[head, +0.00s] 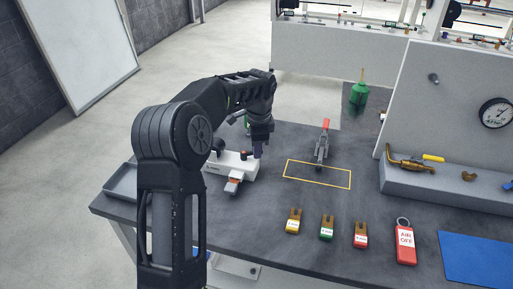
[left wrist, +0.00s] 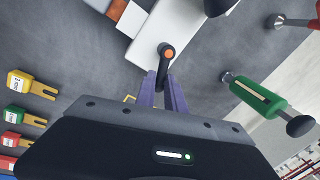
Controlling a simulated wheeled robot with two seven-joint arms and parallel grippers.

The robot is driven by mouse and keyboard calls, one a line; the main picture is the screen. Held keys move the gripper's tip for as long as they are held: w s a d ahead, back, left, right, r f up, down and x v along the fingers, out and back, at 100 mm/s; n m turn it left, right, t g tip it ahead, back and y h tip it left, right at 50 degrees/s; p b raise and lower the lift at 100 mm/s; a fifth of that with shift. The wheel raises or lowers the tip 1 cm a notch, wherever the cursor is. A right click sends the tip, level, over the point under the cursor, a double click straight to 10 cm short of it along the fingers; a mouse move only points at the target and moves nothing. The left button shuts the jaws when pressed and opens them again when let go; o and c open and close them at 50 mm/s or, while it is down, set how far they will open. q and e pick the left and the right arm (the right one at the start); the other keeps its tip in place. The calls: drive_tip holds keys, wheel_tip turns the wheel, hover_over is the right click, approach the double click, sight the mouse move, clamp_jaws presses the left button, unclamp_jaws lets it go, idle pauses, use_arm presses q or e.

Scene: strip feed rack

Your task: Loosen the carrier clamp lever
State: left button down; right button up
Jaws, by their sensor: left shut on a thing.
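The white carrier block (head: 238,168) sits on the dark table with a black knob and an orange-brown part at its front. In the left wrist view the white block (left wrist: 153,32) carries a small black lever (left wrist: 164,66) with an orange round top. My left gripper (head: 258,151) is over the right end of the block. In the left wrist view its purple fingers (left wrist: 162,93) are shut on the lever's lower end, which they partly hide. The lever itself is too small to make out in the head view. My right gripper is not in view.
A red-handled toggle clamp (head: 323,142) stands by a yellow outline (head: 318,174). Yellow, green and red forked tags (head: 327,228) and a red air-off tag (head: 405,243) lie in front. A green-bodied tool (left wrist: 258,97) is beside the block. A grey tray (head: 121,180) is left.

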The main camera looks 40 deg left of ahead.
use_arm(q)
drive_tip(key=n, duration=0.1)
drive_tip(key=w+a+n+p, duration=0.1)
drive_tip(key=n, duration=0.1)
drive_tip(key=shift+r+n+g+p, duration=0.15)
drive_tip(key=shift+n+g+p, duration=0.15)
drive_tip(key=n, duration=0.1)
drive_tip(key=n+p, duration=0.1)
drive_tip(key=a+n+p, duration=0.1)
drive_tip(key=shift+w+n+g+y, duration=0.3)
drive_tip(key=n+p, duration=0.1)
drive_tip(key=a+n, duration=0.1)
drive_tip(key=n, duration=0.1)
drive_tip(key=shift+w+a+n+g+p, duration=0.1)
drive_tip(key=shift+a+n+g+p, duration=0.1)
drive_tip(key=shift+n+g+p, duration=0.15)
drive_tip(key=shift+a+n+g+p, duration=0.15)
drive_tip(key=shift+a+n+p, duration=0.15)
drive_tip(key=shift+n, duration=0.4)
drive_tip(key=shift+a+n+g+p, duration=0.1)
drive_tip(key=shift+a+n+p, duration=0.15)
drive_tip(key=shift+n, duration=0.4)
drive_tip(key=c, duration=1.4)
unclamp_jaws()
